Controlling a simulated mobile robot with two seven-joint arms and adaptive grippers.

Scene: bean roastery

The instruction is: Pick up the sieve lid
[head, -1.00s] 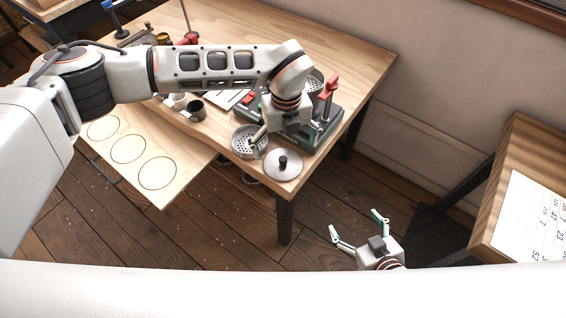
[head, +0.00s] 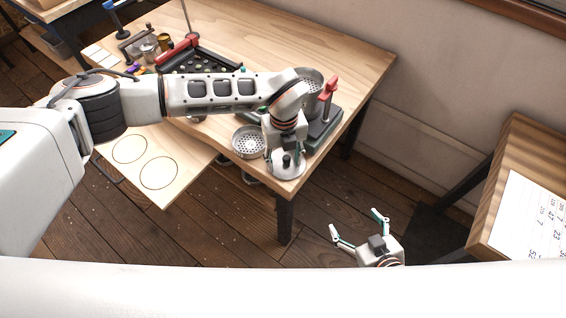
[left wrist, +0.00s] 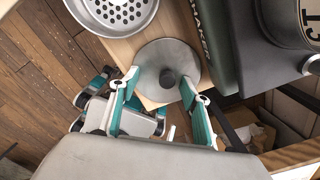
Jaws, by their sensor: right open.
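The sieve lid, a round grey metal disc with a dark knob, lies at the table's near corner in the head view (head: 285,173). It also shows in the left wrist view (left wrist: 165,54). My left gripper (head: 285,154) is above the lid. In the left wrist view its fingers (left wrist: 161,84) are apart, one on each side of the knob, with gaps between; I cannot tell its exact height. My right gripper (head: 355,222) is open and empty, low over the floor to the right of the table.
A perforated sieve pan (head: 249,142) stands just left of the lid. A dark green shaker machine (head: 323,130) with a red-handled clamp (head: 328,92) is close behind and right. A board with circle outlines (head: 158,172) is at the front left.

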